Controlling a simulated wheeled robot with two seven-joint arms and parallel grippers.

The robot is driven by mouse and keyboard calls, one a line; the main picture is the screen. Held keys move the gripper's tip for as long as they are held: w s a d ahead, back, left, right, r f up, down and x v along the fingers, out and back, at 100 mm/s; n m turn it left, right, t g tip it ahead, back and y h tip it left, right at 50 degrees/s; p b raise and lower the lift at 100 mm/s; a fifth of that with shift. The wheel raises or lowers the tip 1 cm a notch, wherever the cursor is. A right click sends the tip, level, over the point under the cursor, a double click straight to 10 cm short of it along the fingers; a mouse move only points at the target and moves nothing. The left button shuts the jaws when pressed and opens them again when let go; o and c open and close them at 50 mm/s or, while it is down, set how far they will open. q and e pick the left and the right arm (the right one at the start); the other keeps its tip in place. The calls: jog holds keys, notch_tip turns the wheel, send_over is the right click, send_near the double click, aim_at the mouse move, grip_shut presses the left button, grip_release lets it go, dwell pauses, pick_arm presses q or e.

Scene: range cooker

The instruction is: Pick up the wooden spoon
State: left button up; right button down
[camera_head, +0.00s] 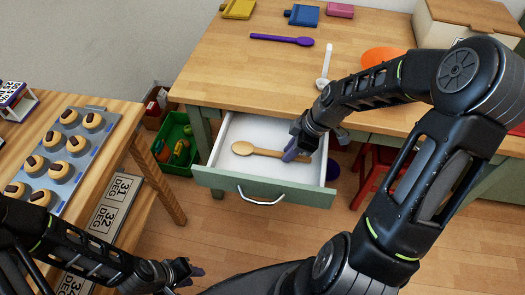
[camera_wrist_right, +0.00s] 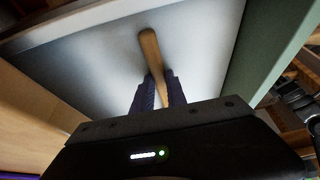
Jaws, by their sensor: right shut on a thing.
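The wooden spoon (camera_head: 262,152) lies in the open white drawer (camera_head: 240,129), its bowl to the left and its handle running right to my right gripper (camera_head: 297,152). In the right wrist view, the spoon's handle (camera_wrist_right: 151,50) passes between the purple fingers of my right gripper (camera_wrist_right: 156,88), which are shut on it. The drawer floor shows close beyond the fingers. I cannot tell whether the spoon is lifted off the floor. My left gripper (camera_head: 188,271) is low at the bottom left, away from the drawer; its fingers are too small to judge.
The drawer's green front (camera_head: 262,187) and side walls surround the right gripper. On the wooden table (camera_head: 215,75) lie a purple spoon (camera_head: 281,39), a white spoon (camera_head: 325,68) and an orange plate (camera_head: 380,57). A green crate (camera_head: 178,150) stands left of the drawer, a red stool (camera_head: 375,165) right.

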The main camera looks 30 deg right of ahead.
jog(key=shift+r, duration=0.1)
notch_tip(320, 180, up, 10)
jog(key=p, duration=0.1)
dwell(0.5)
dwell(0.5)
jog(key=w+a+r+m+t+h+p, duration=0.2)
jog(key=w+a+r+m+h+p, duration=0.1)
jog(key=w+a+r+m+p, duration=0.4)
jog(key=w+a+r+m, duration=0.2)
jog(key=a+r+m, duration=0.1)
jog(key=a+r, duration=0.1)
jog(key=shift+w+r+m+h, duration=0.3)
jog(key=shift+w+r, duration=0.1)
